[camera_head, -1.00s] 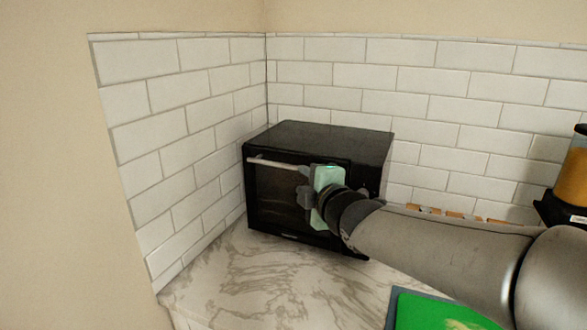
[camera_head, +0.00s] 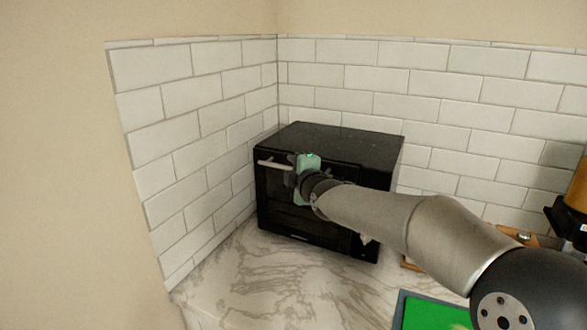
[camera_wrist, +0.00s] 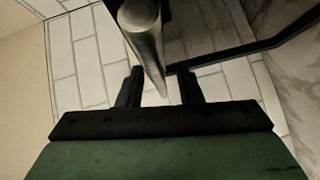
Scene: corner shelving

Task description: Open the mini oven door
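The black mini oven (camera_head: 345,145) stands on the marble counter in the tiled corner. Its door (camera_head: 275,200) looks closed in the head view. A light metal handle bar (camera_head: 271,165) runs along the door's top edge. My gripper (camera_head: 291,176) is at the handle, partly hiding its right part. In the wrist view, the handle (camera_wrist: 147,40) runs down between the two spread fingers of my gripper (camera_wrist: 161,85), with gaps showing on both sides. My gripper is open. Contact with the bar cannot be made out.
The marble counter (camera_head: 250,275) is clear in front of the oven. A green board (camera_head: 430,314) lies at the lower right. A dispenser with orange contents (camera_head: 577,190) stands at the right edge. White tiled walls (camera_head: 185,130) close off the left and back.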

